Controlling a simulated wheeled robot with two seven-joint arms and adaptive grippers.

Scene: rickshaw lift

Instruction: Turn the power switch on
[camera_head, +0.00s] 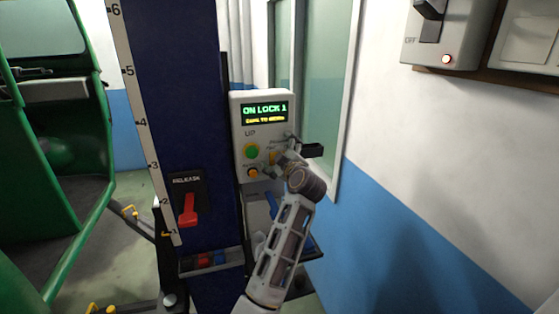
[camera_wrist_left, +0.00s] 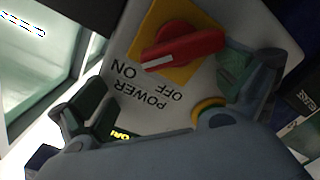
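The power switch (camera_wrist_left: 182,50) is a red rotary knob on a yellow plate in the left wrist view. A white mark on its left end points toward the ON label; the OFF label is farther right. It sits on a pale control box (camera_head: 262,100) whose lit screen (camera_head: 265,112) reads "ON LOCK 1" in the head view, where my left gripper mostly hides the knob. My left gripper (camera_head: 295,150) is at the box's right side with its fingers spread. One finger is close beside the knob's right end; I cannot tell whether they touch. My right gripper is not in view.
A green button (camera_head: 252,151) and an orange button (camera_head: 252,172) are on the box. A red release lever (camera_head: 188,210) is on the blue column (camera_head: 185,90) to the left. A green vehicle (camera_head: 75,150) stands farther left. A wall switch box (camera_head: 445,35) is at the upper right.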

